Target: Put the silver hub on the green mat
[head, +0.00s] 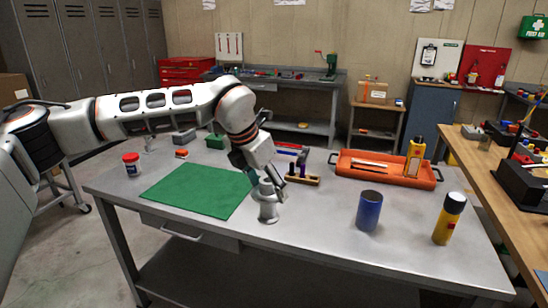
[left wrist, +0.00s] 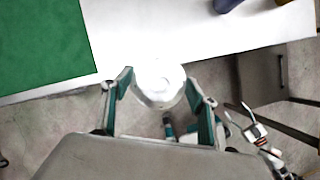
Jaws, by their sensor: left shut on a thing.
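The silver hub (head: 268,212) is a grey, stepped round piece just right of the green mat (head: 190,192), at or close above the metal table. My left gripper (head: 268,188) points down from above and is shut on its upper part. In the left wrist view, the hub (left wrist: 158,80) sits between the teal fingertips, and the mat (left wrist: 40,45) lies at the upper left, apart from it. The mat is flat and bare.
A blue cup (head: 369,212) and a yellow bottle (head: 448,218) stand to the right. A small wooden rack (head: 302,180) is close behind the hub. An orange tray (head: 385,172) lies at the back right.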

